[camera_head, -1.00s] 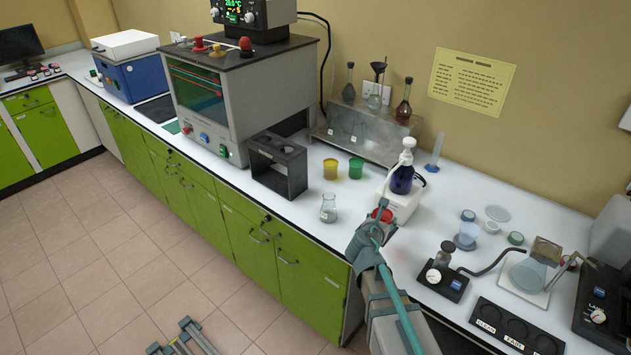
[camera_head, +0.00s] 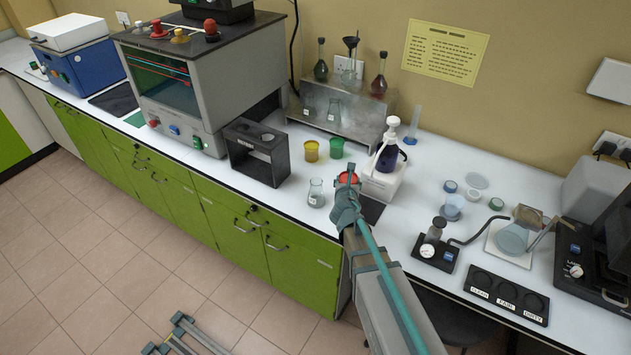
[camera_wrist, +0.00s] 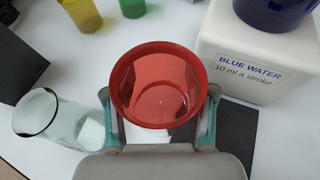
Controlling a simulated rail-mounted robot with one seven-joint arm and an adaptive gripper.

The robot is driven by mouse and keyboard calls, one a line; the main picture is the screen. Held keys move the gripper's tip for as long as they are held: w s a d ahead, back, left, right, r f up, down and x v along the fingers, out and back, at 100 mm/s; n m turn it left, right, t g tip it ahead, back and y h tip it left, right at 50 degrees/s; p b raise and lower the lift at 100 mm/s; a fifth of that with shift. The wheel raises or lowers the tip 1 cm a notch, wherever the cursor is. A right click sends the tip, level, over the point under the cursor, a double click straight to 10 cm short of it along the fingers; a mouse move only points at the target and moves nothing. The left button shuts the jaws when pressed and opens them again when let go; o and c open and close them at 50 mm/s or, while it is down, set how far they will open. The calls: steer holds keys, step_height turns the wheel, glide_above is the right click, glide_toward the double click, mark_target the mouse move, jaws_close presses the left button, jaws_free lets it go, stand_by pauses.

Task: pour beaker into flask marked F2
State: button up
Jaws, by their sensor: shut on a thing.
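My gripper (camera_wrist: 158,110) is shut on a red beaker (camera_wrist: 158,62), with one finger on each side of it. The beaker is upright with its mouth open; I cannot tell what liquid is in it. In the head view the red beaker (camera_head: 349,178) is just left of the white dispenser. Other flasks, such as a dark one (camera_head: 321,62) and a red-brown one (camera_head: 379,75), stand on the metal stand. No F2 mark is readable.
A "BLUE WATER" dispenser (camera_wrist: 252,62) stands close at right. Yellow (camera_head: 311,150) and green (camera_head: 337,147) cups and a black open-fronted holder (camera_head: 256,152) are behind and left. The metal stand (camera_head: 350,122) is at the wall. The bench front edge is close to the conical flask.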

steer(key=shift+a, duration=0.2)
steer(key=shift+a+r+n+h+b, duration=0.2)
steer(key=shift+a+n+h+b, duration=0.45)
steer(key=shift+b, duration=0.25)
steer(key=a+r+n+t+h+b, duration=0.1)
steer(key=a+r+n+t+h, duration=0.1)
steer(key=r+n, duration=0.5)
steer(key=shift+a+h, duration=0.75)
steer(key=shift+a, duration=0.1)
steer(key=shift+s+r+n+t+b, duration=0.1)
steer(key=shift+r+n+t+b, duration=0.25)
steer(key=shift+n+b, duration=0.15)
steer(key=shift+a+f+n+t+h+b, duration=0.1)
steer(key=shift+f+n+t+h+b, duration=0.25)
steer(key=shift+n+b, duration=0.5)
